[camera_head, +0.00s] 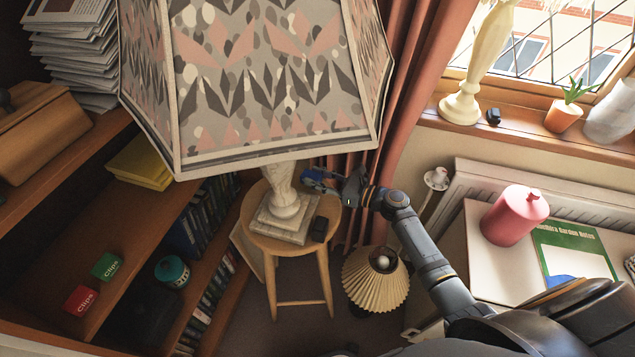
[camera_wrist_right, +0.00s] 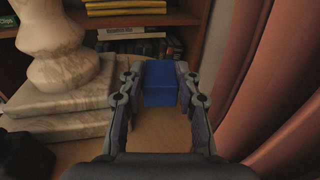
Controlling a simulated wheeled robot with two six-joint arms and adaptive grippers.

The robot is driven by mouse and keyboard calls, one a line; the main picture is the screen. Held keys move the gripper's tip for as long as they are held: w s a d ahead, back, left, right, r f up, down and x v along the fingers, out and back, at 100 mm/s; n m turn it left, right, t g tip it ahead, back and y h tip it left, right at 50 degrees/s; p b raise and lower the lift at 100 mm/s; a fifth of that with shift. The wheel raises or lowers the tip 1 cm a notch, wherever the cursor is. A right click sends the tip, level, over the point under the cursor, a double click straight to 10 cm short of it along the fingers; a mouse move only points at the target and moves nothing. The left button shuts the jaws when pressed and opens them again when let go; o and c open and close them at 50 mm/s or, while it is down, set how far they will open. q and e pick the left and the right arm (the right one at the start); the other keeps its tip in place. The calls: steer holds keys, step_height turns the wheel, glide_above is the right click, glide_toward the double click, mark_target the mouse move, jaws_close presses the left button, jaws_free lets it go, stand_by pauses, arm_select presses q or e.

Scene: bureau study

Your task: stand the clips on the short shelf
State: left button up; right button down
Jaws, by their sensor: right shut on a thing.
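My right gripper (camera_head: 325,181) is shut on a blue box (camera_wrist_right: 160,88), holding it between its two fingers just over the stool top beside the lamp base. No label shows on the blue box. A red clips box (camera_head: 80,301) and a green clips box (camera_head: 106,266) stand on a wooden shelf (camera_head: 130,235) at the left in the head view, the green one farther back. Both are well apart from my right gripper. My left gripper is not in view.
A large patterned lamp (camera_head: 260,85) stands on the round stool (camera_head: 275,243), its shade overhanging between gripper and shelf. A small black object (camera_head: 319,229) lies on the stool. A teal tin (camera_head: 172,271) sits lower left. A curtain (camera_wrist_right: 285,120) hangs close right of the gripper.

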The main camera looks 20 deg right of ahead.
steer(key=s+a+r+p, duration=0.1)
steer(key=s+r, duration=0.2)
steer(key=s, duration=0.1)
steer(key=s+a+r, duration=0.2)
steer(key=s+r, duration=0.1)
steer(key=s, duration=0.1)
steer(key=s+a+r+p, duration=0.1)
steer(key=s+r, duration=0.3)
steer(key=shift+s+a+p, duration=0.2)
steer(key=shift+s+p, duration=0.1)
steer(key=shift+s, duration=0.05)
steer(key=shift+s+a+r, duration=0.1)
steer(key=shift+s, duration=0.2)
